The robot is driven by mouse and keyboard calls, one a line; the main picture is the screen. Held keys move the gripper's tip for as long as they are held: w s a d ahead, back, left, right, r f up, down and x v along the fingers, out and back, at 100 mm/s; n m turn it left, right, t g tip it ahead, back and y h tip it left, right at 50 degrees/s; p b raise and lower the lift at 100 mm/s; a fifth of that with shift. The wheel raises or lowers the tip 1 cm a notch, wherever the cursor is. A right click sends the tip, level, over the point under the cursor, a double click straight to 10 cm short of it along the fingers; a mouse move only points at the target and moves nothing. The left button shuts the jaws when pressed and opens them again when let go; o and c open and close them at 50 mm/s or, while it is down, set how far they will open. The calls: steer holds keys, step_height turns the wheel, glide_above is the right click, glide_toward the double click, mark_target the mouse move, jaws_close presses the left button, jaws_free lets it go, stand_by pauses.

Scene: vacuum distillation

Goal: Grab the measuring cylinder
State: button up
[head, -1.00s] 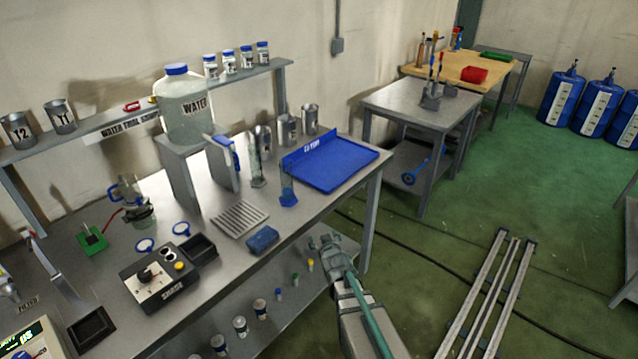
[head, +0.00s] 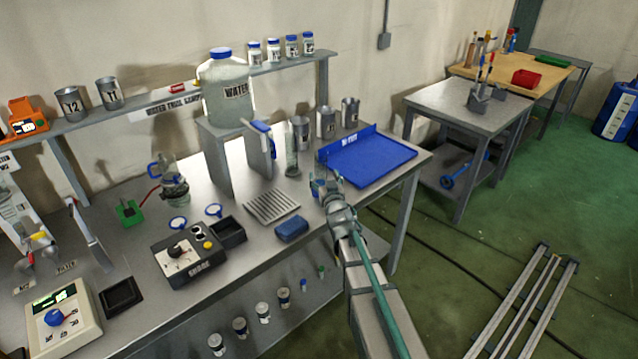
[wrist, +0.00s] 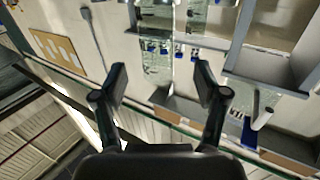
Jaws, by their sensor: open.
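The measuring cylinder is a clear, tall glass with a blue foot. In the head view it is mostly hidden behind my gripper (head: 327,188), at the front edge of the bench beside the blue tray. In the wrist view my gripper (wrist: 161,78) has its two fingers wide apart with nothing between the pads. A clear greenish glass (wrist: 157,45) shows beyond the gap between the fingers; it looks like the cylinder. I cannot tell how far off it is. Another clear tall glass (head: 292,160) stands farther back on the bench.
The blue tray (head: 372,163) lies just right of my gripper. A blue block (head: 292,228), a grey ribbed rack (head: 272,206) and a control box (head: 187,255) lie to the left. Metal cups (head: 326,122) stand behind. A water jug (head: 226,95) stands on a raised stand.

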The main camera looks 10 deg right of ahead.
mark_target(322, 168)
steer(key=w+p, duration=0.3)
steer(key=w, duration=0.4)
steer(key=shift+w+f, duration=0.15)
steer(key=shift+w, duration=0.25)
jaws_close()
